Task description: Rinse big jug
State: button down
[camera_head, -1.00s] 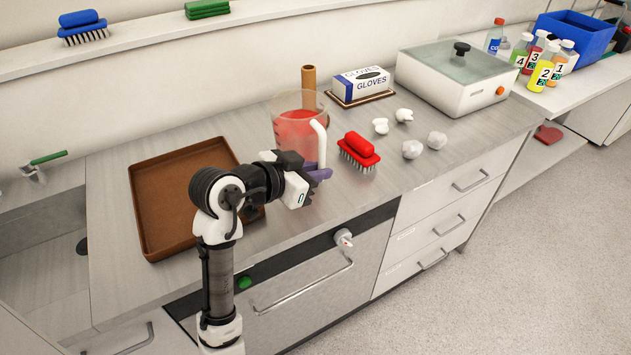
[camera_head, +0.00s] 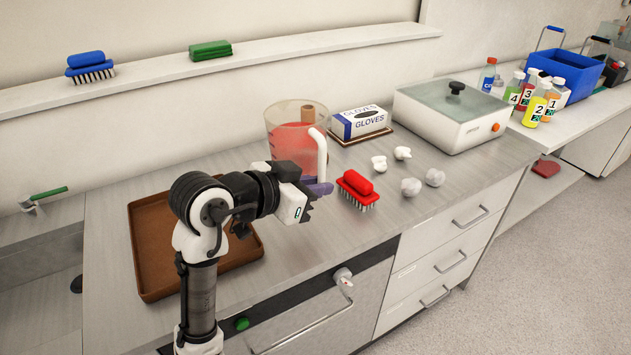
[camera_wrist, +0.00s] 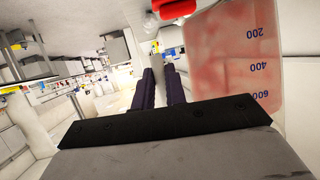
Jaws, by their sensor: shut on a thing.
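The big jug (camera_head: 296,145) is clear, upright, and holds red liquid. It appears raised a little above the counter. Its white handle (camera_head: 320,160) faces my gripper (camera_head: 318,188), whose purple fingers are shut on the handle from the front. In the wrist view, the jug (camera_wrist: 235,70) fills the upper right, with blue marks 200, 400 and 600. My gripper's fingers (camera_wrist: 160,88) stand at the middle there with the pale handle between them. The sink (camera_head: 45,255) with a green-levered tap (camera_head: 45,197) is at the far left, partly out of frame.
A brown tray (camera_head: 150,270) lies left, partly behind my arm. A red brush (camera_head: 358,188) and several white crumpled pieces (camera_head: 411,187) lie right of the jug. A glove box (camera_head: 360,122) and white lidded bath (camera_head: 455,115) stand behind. Blue (camera_head: 88,66) and green (camera_head: 210,50) brushes are on the shelf.

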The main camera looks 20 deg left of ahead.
jog(key=s+d+b, duration=0.4)
jog(key=s+b, duration=0.3)
jog(key=s, duration=0.5)
jog(key=r+p, duration=0.2)
jog(key=r, duration=0.1)
jog(key=r+p, duration=0.2)
jog(key=shift+s+d, duration=0.3)
jog(key=shift+s, duration=0.05)
dwell(0.5)
